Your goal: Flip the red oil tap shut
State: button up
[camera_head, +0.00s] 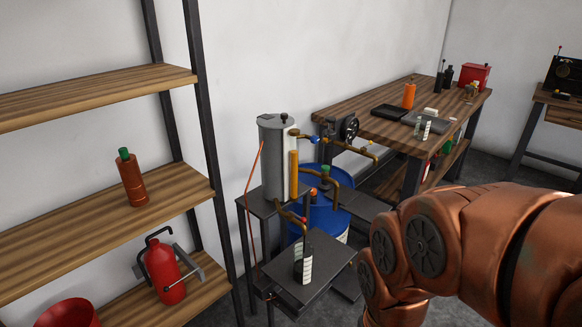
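The red oil tap (303,220) is a small red knob on a brass pipe (290,214) low on the front of a grey metal tank (276,165). The tap is too small to tell which way its lever lies. A small dark and white container (304,264) stands below the pipe on a dark metal stand (320,285). A tap with a blue knob (315,139) and one with a green knob (325,170) are on other pipes of the rig. My copper arm enters from the right and bends down out of the lower edge; my gripper is not in view.
A wooden shelf (95,85) at the left holds a brown bottle (133,180) and a red canister (164,268). A blue drum (318,222) stands behind the stand. A wooden workbench (375,127) with several items is behind, right of the tank. Floor shows at right.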

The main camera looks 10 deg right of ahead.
aim_at(303, 220)
jog(key=k, duration=0.65)
jog(key=z, duration=0.4)
jog(key=i, duration=0.9)
jog(key=u, duration=0.65)
jog(key=i, duration=0.45)
jog(key=u, duration=0.5)
